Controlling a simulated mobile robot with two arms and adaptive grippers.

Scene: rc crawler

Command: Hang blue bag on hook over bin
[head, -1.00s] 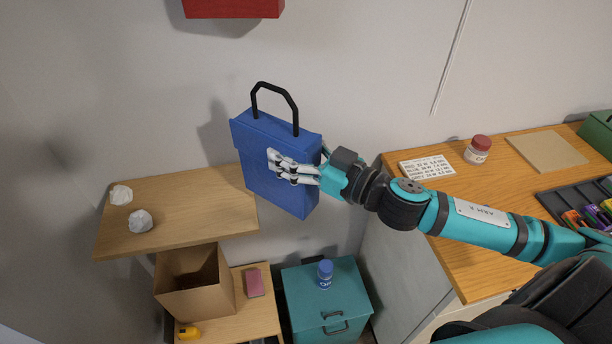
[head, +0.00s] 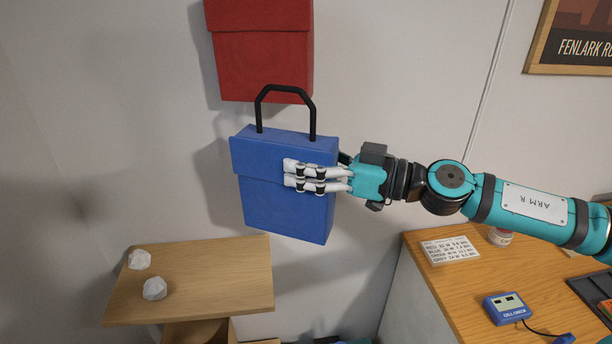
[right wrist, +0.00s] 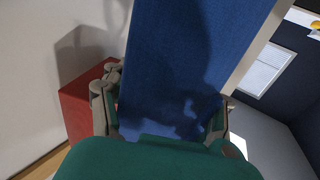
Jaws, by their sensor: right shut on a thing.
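The blue bag (head: 285,205), a boxy bag with a lid flap and a stiff black handle, is held upright with a slight tilt in front of the wall. My right gripper (head: 292,174) is shut on its right side, with the pale fingers across the front face. The right wrist view shows the blue bag (right wrist: 170,65) filling the space between the fingers. The bag's handle stands up free and overlaps the lower edge of a red bag behind it. No hook is visible. A brown box (head: 200,331), possibly the bin, barely shows under the shelf. My left gripper is out of view.
The red bag (head: 262,60) is on the wall above and behind the blue one. A wooden shelf (head: 215,285) with two crumpled white lumps (head: 155,289) is at lower left. A wooden desk (head: 455,300) with a label card and blue meter (head: 507,307) is at right.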

